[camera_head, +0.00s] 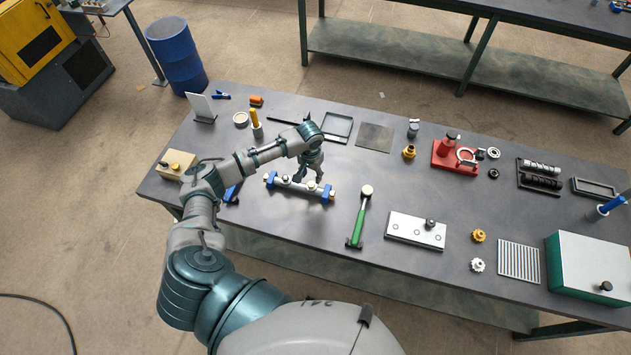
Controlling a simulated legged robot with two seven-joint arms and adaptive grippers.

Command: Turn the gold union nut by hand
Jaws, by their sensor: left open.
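A silver barrel (297,187) lies across two blue supports, with a blue one (327,193) at its right end. Small pale or gold fittings show along the barrel and at its ends, but they are too small to tell which one is the union nut. My right gripper is out of view.
Gold parts (409,152) and (478,236) and a red fixture (446,153) stand apart. The dark tabletop (290,235) in front of the barrel is clear.

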